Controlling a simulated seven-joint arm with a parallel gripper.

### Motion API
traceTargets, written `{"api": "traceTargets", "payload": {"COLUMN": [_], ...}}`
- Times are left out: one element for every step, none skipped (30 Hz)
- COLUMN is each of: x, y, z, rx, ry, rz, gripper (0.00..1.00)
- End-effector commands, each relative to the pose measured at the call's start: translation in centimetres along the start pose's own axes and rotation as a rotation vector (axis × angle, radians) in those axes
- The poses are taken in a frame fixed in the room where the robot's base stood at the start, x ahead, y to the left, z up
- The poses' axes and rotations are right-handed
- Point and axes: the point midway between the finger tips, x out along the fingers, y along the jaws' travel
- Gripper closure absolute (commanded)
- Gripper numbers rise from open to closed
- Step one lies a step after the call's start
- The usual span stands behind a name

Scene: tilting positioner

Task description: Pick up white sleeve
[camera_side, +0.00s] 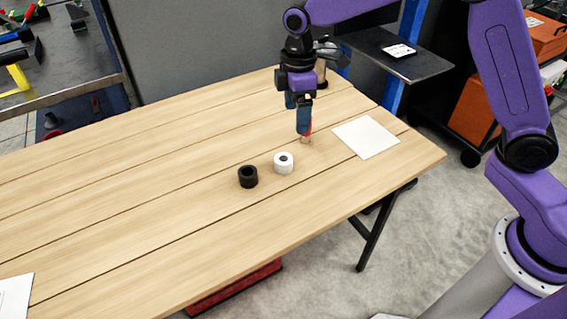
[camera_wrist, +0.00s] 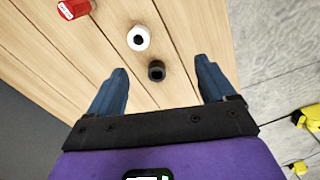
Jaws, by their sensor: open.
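The white sleeve (camera_side: 284,170) stands upright on the wooden table, its dark bore facing up. In the wrist view the white sleeve (camera_wrist: 131,43) lies ahead of the fingertips, left of centre. A black sleeve (camera_side: 248,182) stands just left of it, with a small gap. In the wrist view the black sleeve (camera_wrist: 157,76) shows between the fingers in the picture, below the white one. My gripper (camera_side: 298,117) is open and empty, pointing down, above and slightly right of the white sleeve in the side view. Both blue fingers (camera_wrist: 161,65) show in the wrist view.
A red object (camera_wrist: 73,9) lies at the wrist view's top left; the gripper mostly hides it in the side view. A white square (camera_side: 366,137) lies to the right on the table (camera_side: 150,190). Another white sheet (camera_side: 14,298) is at the bottom left. The table's left and middle are clear.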

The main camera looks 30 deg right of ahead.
Motion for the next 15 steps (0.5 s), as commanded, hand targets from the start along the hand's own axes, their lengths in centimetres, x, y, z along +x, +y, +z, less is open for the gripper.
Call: {"api": "traceTargets", "payload": {"x": [0.8, 1.2, 1.6, 1.8, 2.1, 2.4, 2.5, 2.6, 2.8, 3.0, 3.2, 3.6, 4.0, 4.4, 5.1], "y": [1.5, 2.2, 3.1, 3.7, 4.2, 4.7, 5.0, 5.3, 5.5, 5.6, 5.7, 5.7, 5.7, 5.7, 5.6], "z": [-0.5, -0.6, -0.8, -0.9, -1.0, -1.1, -1.1, -1.1, -1.1, -1.1, -1.1, -1.1, -1.1, -1.1, -1.1], "rx": [-0.004, -0.008, -0.014, -0.018, -0.022, -0.025, -0.028, -0.03, -0.031, -0.031, -0.031, -0.032, -0.032, -0.032, -0.033], "ry": [-0.003, -0.004, -0.004, -0.003, -0.004, -0.003, -0.004, -0.003, -0.003, -0.004, -0.004, -0.005, -0.006, -0.006, -0.006], "rz": [-0.003, -0.003, -0.003, -0.003, -0.003, -0.003, -0.003, -0.003, -0.003, -0.003, -0.004, -0.005, -0.005, -0.005, -0.006], "gripper": [0.17, 0.17, 0.17, 0.17, 0.17, 0.17, 0.17, 0.17, 0.17, 0.17, 0.17, 0.17, 0.17, 0.17, 0.17]}}
